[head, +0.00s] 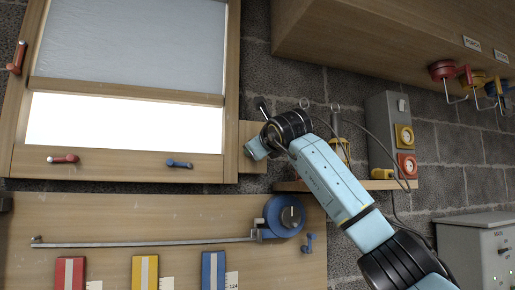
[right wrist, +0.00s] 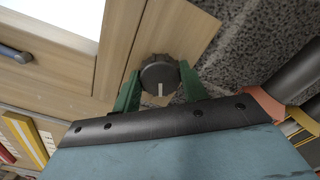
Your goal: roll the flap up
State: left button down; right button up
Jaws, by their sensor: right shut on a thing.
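The flap (head: 130,42) is a grey sheet in a wooden window frame (head: 230,100) at the upper left of the head view. It covers the upper part, down to a wooden bar (head: 125,92); a bright white opening (head: 120,125) shows below. A dark round knob (right wrist: 160,74) with a white mark sits on a wooden plate (head: 252,166) to the right of the frame. My right gripper (right wrist: 160,80) has its green fingers shut on the knob, one at each side. In the head view my right wrist hides the knob. My left gripper is not in view.
Red (head: 63,159) and blue (head: 180,164) handles sit on the frame's lower rail. A shelf (head: 290,186) and grey socket box (head: 382,130) are behind my right arm. A board with a blue reel (head: 283,214) is below. A wooden cabinet (head: 400,35) overhangs at upper right.

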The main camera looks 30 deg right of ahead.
jog(key=m+b, duration=0.3)
jog(key=m, duration=2.3)
jog(key=shift+d+f+m, duration=0.1)
jog(key=shift+d+m, duration=0.05)
jog(key=shift+m, duration=0.15)
jog(key=o, duration=1)
jog(key=shift+c, duration=0.2)
jog(key=shift+s, duration=0.15)
